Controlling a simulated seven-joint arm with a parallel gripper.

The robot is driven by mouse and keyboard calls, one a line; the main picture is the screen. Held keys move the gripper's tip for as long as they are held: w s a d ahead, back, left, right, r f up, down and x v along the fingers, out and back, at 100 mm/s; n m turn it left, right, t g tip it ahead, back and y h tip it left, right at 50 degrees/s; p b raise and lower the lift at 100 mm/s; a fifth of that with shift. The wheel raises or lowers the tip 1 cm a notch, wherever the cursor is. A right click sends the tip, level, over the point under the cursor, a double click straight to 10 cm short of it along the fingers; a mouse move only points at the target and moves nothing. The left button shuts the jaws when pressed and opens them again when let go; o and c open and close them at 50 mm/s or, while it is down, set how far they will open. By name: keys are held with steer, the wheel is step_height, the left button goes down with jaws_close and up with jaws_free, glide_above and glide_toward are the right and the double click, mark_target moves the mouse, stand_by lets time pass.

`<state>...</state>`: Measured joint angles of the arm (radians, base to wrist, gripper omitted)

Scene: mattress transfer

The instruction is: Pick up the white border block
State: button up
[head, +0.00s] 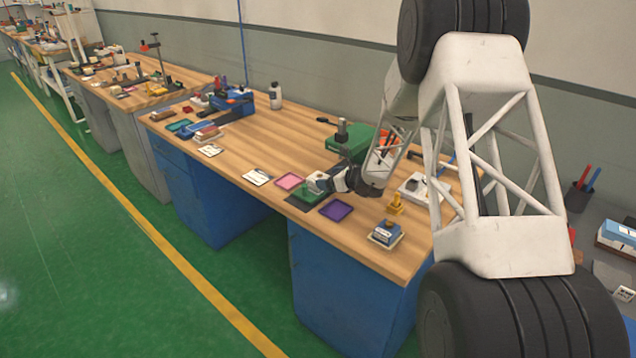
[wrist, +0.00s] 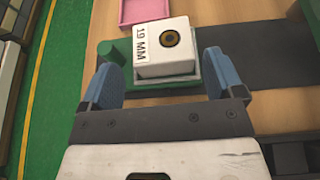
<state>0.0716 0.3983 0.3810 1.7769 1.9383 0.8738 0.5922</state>
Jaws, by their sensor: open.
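A white block (wrist: 162,48) marked "19 MM", with a dark round centre ringed in gold, sits on a green base (wrist: 108,52) in the wrist view. My gripper (wrist: 160,64) is open, with one blue finger on each side of the block's near end. I cannot tell whether either finger touches it. In the head view my gripper (head: 322,183) is low over the green base (head: 305,195) at the bench's front edge, and the block (head: 314,184) shows only partly there.
A pink tray (head: 289,181) lies left of the green base and a purple tray (head: 337,210) lies right of it. A blue-topped block with a pale border (head: 386,233) and a yellow piece (head: 395,204) stand farther right. A green machine (head: 350,143) stands behind.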

mark_target(319, 177)
steer(key=shift+w+a+f, duration=0.25)
steer(key=shift+w+a, duration=0.15)
steer(key=shift+a, duration=0.05)
steer(key=shift+x, duration=2.6)
steer(key=shift+w, duration=0.1)
steer(key=shift+c, duration=0.3)
steer(key=c, duration=0.7)
steer(key=shift+c, duration=0.2)
steer(key=shift+r, duration=0.1)
steer(key=shift+r, duration=4.95)
